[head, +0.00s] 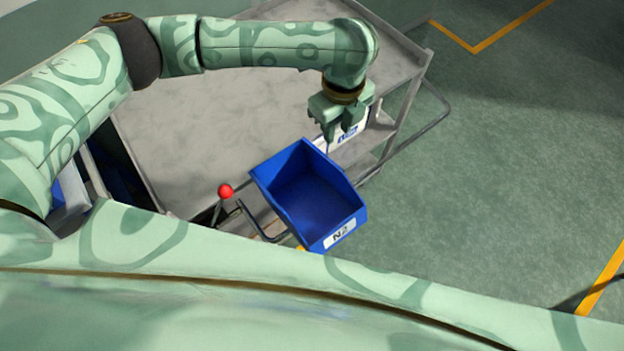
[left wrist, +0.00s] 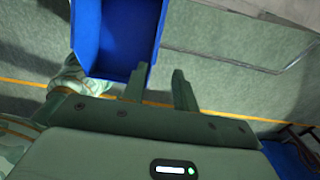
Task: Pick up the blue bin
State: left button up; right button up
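The blue bin (head: 314,192) is empty and open toward me, with a white label reading N2 on its near side. It stands at the near right end of the grey cart, and what supports it cannot be seen. My left gripper (head: 342,130) is just beyond the bin's far right edge. In the left wrist view its two fingers (left wrist: 160,88) are apart with nothing between them. The blue bin (left wrist: 116,40) is there beyond and to the left of the fingers; whether the left finger touches it I cannot tell. My right gripper is not in view.
The grey cart (head: 220,125) has a bare top and a rail at its right. A white container with a blue label (head: 348,136) is partly hidden behind my left gripper. A red knob (head: 225,191) stands left of the bin. The green floor (head: 500,170) at right is clear.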

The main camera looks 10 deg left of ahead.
aim_at(334, 165)
pick_arm(q)
jog(key=f+b, duration=0.1)
jog(key=f, duration=0.4)
jog(key=s+f+b, duration=0.1)
jog(key=f, duration=0.4)
jog(key=f+b, duration=0.2)
jog(key=f, duration=0.4)
jog(key=shift+s+d, duration=0.15)
jog(key=shift+d, duration=0.05)
jog(key=shift+r, duration=0.15)
grip_shut()
dwell(0.5)
